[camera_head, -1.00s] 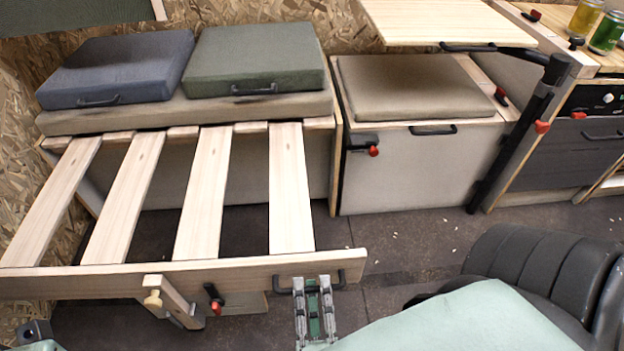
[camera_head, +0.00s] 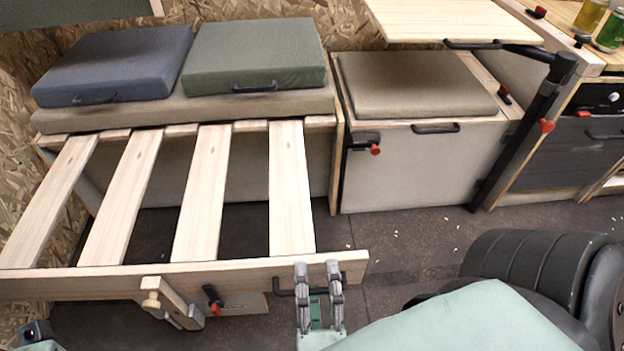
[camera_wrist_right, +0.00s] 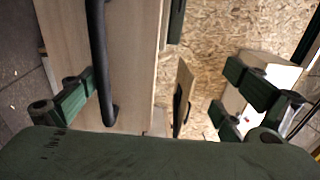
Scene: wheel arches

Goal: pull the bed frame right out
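The bed frame is extended from the bench, its pale slats (camera_head: 203,195) reaching forward to a wooden front board (camera_head: 120,283). A black bar handle (camera_head: 284,293) is on the front board, near its right end. My right gripper (camera_head: 318,268) is at this handle, its fingers spread. In the right wrist view the handle (camera_wrist_right: 98,60) lies between the open fingers, nearer the left one; I see no grip on it. The gripper hides part of the handle in the head view. My left gripper's fingers are out of view; only a bit of my left arm may show at bottom left.
Blue (camera_head: 115,62) and green (camera_head: 254,62) cushions lie on the bench pad. A box seat (camera_head: 420,165) and a raised table top (camera_head: 455,20) stand to the right. A dark seat (camera_head: 535,265) is close at lower right. Dark floor (camera_head: 405,240) shows between.

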